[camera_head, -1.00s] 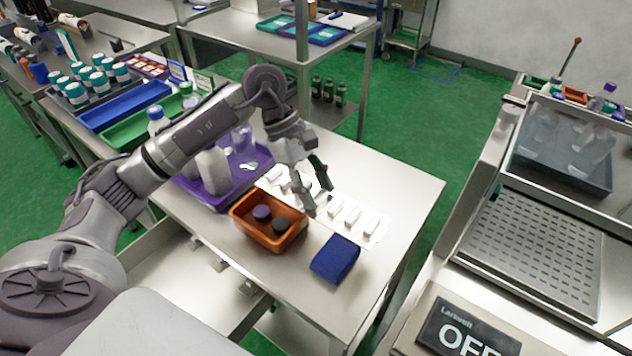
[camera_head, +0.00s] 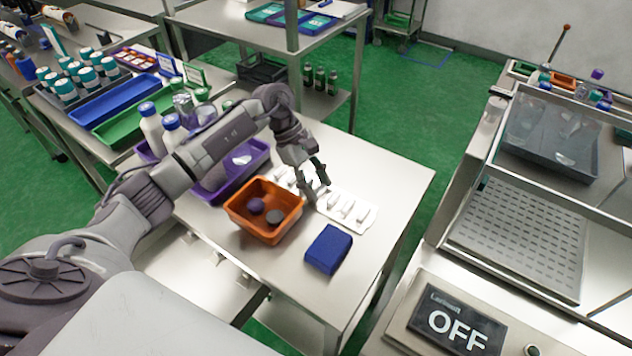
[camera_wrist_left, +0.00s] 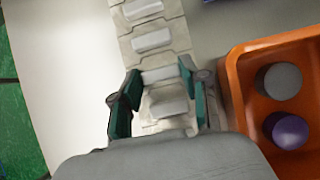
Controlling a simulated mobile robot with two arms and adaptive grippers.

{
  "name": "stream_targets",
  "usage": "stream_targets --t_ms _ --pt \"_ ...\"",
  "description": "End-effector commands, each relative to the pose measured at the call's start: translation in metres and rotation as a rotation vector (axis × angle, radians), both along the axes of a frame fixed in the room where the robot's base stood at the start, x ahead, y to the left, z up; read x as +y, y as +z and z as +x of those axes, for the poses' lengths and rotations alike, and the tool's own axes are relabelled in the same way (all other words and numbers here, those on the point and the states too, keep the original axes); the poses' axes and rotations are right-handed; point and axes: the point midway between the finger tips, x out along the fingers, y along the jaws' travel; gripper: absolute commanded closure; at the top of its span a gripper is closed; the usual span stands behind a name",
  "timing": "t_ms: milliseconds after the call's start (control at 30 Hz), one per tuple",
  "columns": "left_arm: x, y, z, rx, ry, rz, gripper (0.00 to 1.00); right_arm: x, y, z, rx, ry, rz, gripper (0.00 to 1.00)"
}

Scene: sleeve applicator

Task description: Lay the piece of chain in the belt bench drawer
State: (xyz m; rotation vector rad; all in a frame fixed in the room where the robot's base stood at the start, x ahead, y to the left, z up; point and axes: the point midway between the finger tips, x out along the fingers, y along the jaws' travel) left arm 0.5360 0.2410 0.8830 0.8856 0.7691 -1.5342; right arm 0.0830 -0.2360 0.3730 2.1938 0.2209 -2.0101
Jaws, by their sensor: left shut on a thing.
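The piece of chain (camera_head: 349,207) is a pale strip of flat white links lying on the steel bench top. It also shows in the left wrist view (camera_wrist_left: 152,41), running up and away from the fingers. My left gripper (camera_head: 316,198) is low over the middle of the strip. In the left wrist view its green-padded fingers (camera_wrist_left: 163,98) stand on both sides of the strip, shut on it. The belt bench drawer (camera_head: 192,268) appears pulled out at the bench's near left side, pale inside, partly hidden by my arm. My right gripper is out of view.
An orange bin (camera_head: 238,220) with a purple and a grey round piece stands beside the chain. A dark blue block (camera_head: 328,249) lies to its right. A purple tray (camera_head: 222,188) with bottles is behind the bin. The bench's right part is clear.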

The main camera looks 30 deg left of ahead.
Motion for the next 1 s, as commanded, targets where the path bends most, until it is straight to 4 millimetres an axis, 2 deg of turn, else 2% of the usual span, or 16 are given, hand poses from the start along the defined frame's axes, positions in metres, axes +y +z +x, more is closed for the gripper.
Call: stream_targets --t_ms 133,167,300,567,700,733,867,1000 --pt "0.000 -0.003 0.000 -0.001 0.000 -0.001 1.00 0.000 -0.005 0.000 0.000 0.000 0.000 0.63" --pt "0.000 -0.004 0.000 0.001 -0.001 0.000 0.53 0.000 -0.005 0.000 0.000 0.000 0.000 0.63" --pt "0.000 -0.003 0.000 0.001 -0.001 0.000 0.30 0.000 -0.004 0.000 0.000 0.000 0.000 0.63" --pt "0.000 -0.002 0.000 0.001 -0.001 0.000 0.30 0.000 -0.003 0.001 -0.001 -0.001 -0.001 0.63" --pt "0.000 0.003 0.000 0.000 0.000 0.000 0.30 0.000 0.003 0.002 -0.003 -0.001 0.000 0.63" --pt "0.003 0.004 0.001 -0.001 0.001 0.001 0.30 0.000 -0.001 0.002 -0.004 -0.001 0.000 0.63" --pt "0.014 0.022 0.003 -0.004 0.001 0.002 0.30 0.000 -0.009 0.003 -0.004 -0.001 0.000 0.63" --pt "0.030 0.049 0.005 -0.005 0.003 0.002 0.30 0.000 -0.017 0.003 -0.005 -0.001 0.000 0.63"
